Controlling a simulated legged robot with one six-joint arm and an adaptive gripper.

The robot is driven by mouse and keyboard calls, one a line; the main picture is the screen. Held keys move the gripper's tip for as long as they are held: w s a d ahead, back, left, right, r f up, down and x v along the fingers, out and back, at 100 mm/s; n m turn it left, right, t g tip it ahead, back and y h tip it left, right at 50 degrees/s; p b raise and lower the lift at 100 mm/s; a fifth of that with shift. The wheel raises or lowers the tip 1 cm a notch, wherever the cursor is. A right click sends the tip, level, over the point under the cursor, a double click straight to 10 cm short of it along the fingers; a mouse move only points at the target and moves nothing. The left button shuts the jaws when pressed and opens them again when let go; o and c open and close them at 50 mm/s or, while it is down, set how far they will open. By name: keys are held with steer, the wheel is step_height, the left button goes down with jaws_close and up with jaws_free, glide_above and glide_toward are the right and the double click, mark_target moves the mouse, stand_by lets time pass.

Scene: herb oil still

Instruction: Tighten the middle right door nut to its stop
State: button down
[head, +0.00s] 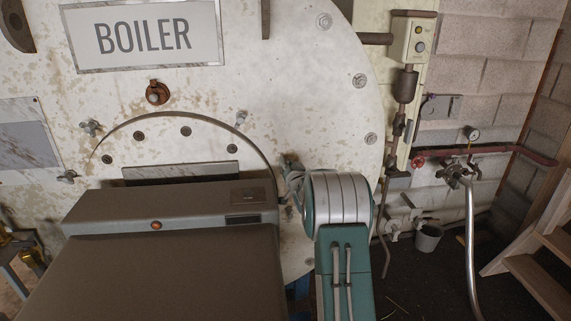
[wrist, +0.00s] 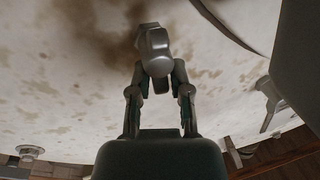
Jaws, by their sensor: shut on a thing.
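The middle right door nut (wrist: 154,45) is a grey metal wing nut, seen close up in the wrist view against the stained cream boiler face. My gripper (wrist: 158,78) is shut on it, one finger on each side of its wing. In the head view my gripper (head: 291,178) is at the right edge of the round boiler door (head: 215,140), and my wrist hides most of this nut. How far the nut is turned, and its stop, cannot be seen.
Other wing nuts sit at the upper right (head: 241,118), upper left (head: 90,127) and left (head: 67,176) of the door. Pipes and a valve (head: 455,172) stand to the right, with a bucket (head: 429,237) and wooden steps (head: 535,250). Another wing nut (wrist: 268,95) shows in the wrist view.

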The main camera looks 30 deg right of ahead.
steer(key=c, duration=0.5)
jaws_free()
steer(key=shift+c, duration=0.2)
steer(key=v, duration=1.2)
